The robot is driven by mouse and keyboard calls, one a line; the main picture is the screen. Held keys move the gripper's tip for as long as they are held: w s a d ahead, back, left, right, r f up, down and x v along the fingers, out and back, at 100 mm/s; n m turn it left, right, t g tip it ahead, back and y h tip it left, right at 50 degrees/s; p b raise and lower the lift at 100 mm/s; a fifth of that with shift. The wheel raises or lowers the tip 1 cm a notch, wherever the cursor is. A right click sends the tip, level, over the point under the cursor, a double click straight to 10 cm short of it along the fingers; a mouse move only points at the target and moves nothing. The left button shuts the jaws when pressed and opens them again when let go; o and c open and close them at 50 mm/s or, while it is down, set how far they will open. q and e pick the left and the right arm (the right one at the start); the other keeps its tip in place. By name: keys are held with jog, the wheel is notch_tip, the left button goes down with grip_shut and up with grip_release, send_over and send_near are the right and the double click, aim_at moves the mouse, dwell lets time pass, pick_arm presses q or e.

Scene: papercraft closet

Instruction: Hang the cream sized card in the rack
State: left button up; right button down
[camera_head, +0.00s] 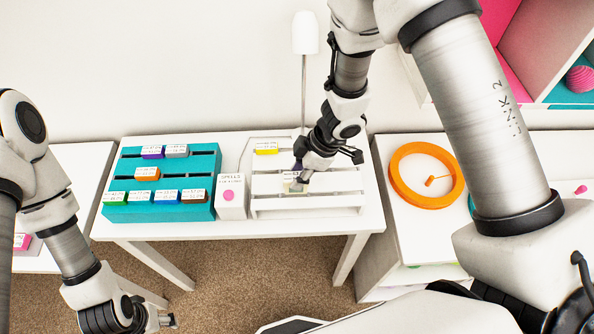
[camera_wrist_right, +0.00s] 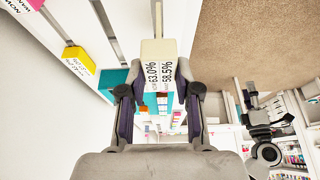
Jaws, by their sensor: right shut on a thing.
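The cream card (camera_wrist_right: 152,50) is between the fingers of my right gripper (camera_wrist_right: 158,100). Its label shows printed percentages in the right wrist view. In the head view my right gripper (camera_head: 298,180) is over the front part of the white slatted rack (camera_head: 320,185), with the card low at a slat. I cannot tell if the card sits in a slot or just above it. A yellow card (camera_head: 266,148) is in the rack's back row; it also shows in the right wrist view (camera_wrist_right: 78,58). My left gripper (camera_head: 155,318) is at the bottom left, away from the racks; its fingers are unclear.
A teal rack (camera_head: 128,160) with several coloured cards stands left. A white box with a pink button (camera_head: 228,196) stands between the racks. A white lamp (camera_head: 305,35) rises behind the white rack. An orange ring (camera_head: 398,190) lies on the right cabinet. The table's front strip is clear.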

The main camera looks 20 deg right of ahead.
aim_at(292, 193)
jog(key=shift+w+a, duration=0.15)
jog(key=shift+p, duration=0.4)
jog(key=shift+a+f, duration=0.1)
jog(key=shift+f, duration=0.05)
jog(key=shift+f+b, duration=2.15)
jog(key=shift+f, duration=1.05)
jog(key=c, duration=0.7)
grip_release()
